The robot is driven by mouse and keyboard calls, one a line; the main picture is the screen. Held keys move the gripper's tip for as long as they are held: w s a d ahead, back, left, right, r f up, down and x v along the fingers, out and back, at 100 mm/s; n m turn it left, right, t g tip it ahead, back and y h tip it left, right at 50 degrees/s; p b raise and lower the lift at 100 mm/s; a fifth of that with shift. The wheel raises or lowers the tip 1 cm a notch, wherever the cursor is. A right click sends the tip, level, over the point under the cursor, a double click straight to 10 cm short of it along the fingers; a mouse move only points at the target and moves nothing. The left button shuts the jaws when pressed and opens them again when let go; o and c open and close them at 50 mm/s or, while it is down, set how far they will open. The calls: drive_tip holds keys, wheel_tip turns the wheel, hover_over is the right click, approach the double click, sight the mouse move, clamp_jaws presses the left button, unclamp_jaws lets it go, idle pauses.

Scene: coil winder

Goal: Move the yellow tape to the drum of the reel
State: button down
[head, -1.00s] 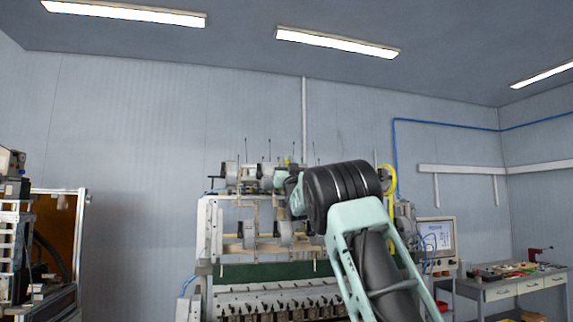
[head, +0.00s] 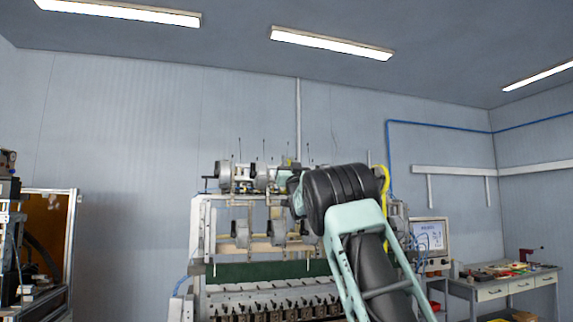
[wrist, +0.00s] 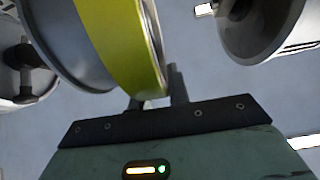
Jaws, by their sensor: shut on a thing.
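The yellow tape (wrist: 112,40) is a broad curved band, large in the wrist view. My gripper (wrist: 157,96) is shut on the tape's lower edge, with a finger on either side. A grey reel disc (wrist: 65,45) is close on the tape's left, and a pale rim shows along its right. I cannot tell whether the tape touches the reel or sits around its drum. In the head view my arm hides most of my gripper, in front of the winder's upper row of reels (head: 238,178). A small yellow patch (head: 290,161) shows there.
Another dark round reel (wrist: 258,22) is close on the right in the wrist view. The winder frame (head: 203,235) stands ahead. A curved yellow strip (head: 384,185) is beside my arm. A monitor (head: 430,238) and a workbench (head: 500,285) are at right.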

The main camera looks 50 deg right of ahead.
drive_tip(key=shift+s+d, duration=0.25)
drive_tip(key=shift+d, duration=0.2)
drive_tip(key=shift+s+d, duration=0.2)
drive_tip(key=shift+d, duration=0.1)
drive_tip(key=c, duration=1.6)
unclamp_jaws()
drive_tip(key=shift+b, duration=0.3)
drive_tip(key=b+v, duration=0.5)
drive_tip(key=b, duration=0.2)
drive_tip(key=shift+s+a+b, duration=0.2)
drive_tip(key=shift+s+b, duration=0.1)
drive_tip(key=shift+b, duration=0.1)
